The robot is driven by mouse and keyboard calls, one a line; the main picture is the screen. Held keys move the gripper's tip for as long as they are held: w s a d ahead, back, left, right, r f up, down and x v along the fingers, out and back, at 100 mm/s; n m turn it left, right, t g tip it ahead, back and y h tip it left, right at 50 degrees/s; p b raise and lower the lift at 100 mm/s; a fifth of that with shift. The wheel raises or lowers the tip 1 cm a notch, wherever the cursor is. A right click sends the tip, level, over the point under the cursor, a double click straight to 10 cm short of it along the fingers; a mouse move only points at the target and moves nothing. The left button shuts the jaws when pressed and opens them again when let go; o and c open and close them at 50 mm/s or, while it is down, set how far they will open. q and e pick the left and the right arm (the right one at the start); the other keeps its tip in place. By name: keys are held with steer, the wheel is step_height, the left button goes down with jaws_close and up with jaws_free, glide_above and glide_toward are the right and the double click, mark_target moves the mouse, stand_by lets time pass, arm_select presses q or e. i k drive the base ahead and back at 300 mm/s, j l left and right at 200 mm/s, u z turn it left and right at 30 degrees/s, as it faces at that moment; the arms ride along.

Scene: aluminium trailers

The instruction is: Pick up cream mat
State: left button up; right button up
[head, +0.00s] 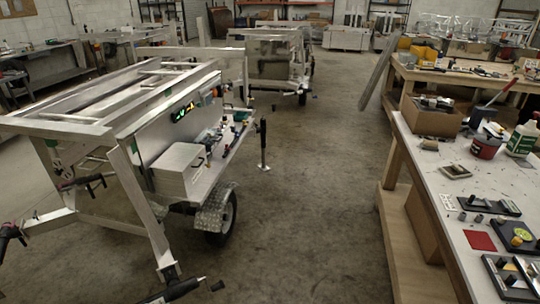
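A small cream-beige square piece (455,172) lies on the white-topped workbench (440,195) at the right. It has a darker inner area, and I cannot tell whether it is a flat mat or a shallow tray. A flat red mat (480,240) lies nearer on the same bench. I see no other clear cream mat. Neither of my grippers can be made out in this view.
An aluminium trailer (180,170) with tools on its side shelf stands at the left, another (275,58) behind it. The bench also holds a cardboard box (431,118), a dark red tub (486,147), a white bottle (522,139) and black trays (492,204). The floor (320,200) between is clear.

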mark_target(454, 171)
steer(key=i+z, duration=0.25)
steer(key=i, duration=0.4)
steer(key=i+z, duration=0.25)
steer(key=i, duration=0.45)
steer(key=i+z, duration=0.45)
steer(key=i+j+z, duration=0.1)
steer(key=i+z, duration=0.35)
steer(key=i+l+z, duration=0.15)
steer(key=z, duration=0.3)
steer(key=i+z, duration=0.3)
steer(key=z, duration=0.2)
steer(key=i+z, duration=0.3)
steer(key=z, duration=0.15)
